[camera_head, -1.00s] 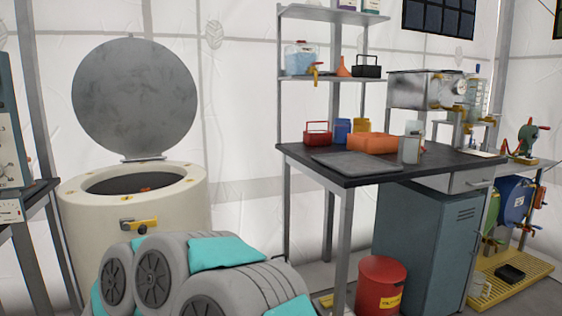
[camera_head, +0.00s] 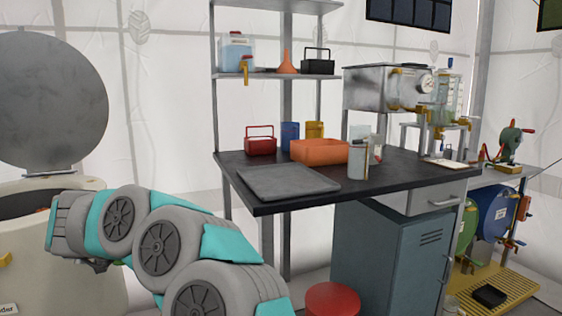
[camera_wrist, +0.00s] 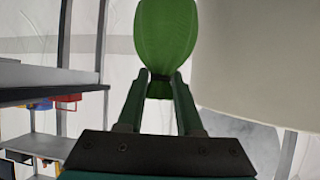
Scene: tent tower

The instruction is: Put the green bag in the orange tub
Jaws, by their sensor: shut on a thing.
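The green bag (camera_wrist: 166,30) is pinched at its dark narrow neck between the two fingers of my gripper (camera_wrist: 160,78) in the wrist view. Its full rounded part extends beyond the fingertips. In the head view my own arm covers most of the gripper and bag at the lower left. The orange tub (camera_head: 320,151) is a low open box on the dark workbench (camera_head: 400,172), well to the right of my arm. My gripper is apart from it.
A grey flat tray (camera_head: 288,181) lies in front of the tub. A red basket (camera_head: 260,144), blue canister (camera_head: 290,136), yellow canister (camera_head: 314,130) and grey container (camera_head: 358,162) stand around it. A white drum (camera_head: 60,285) with raised lid (camera_head: 50,105) is at left.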

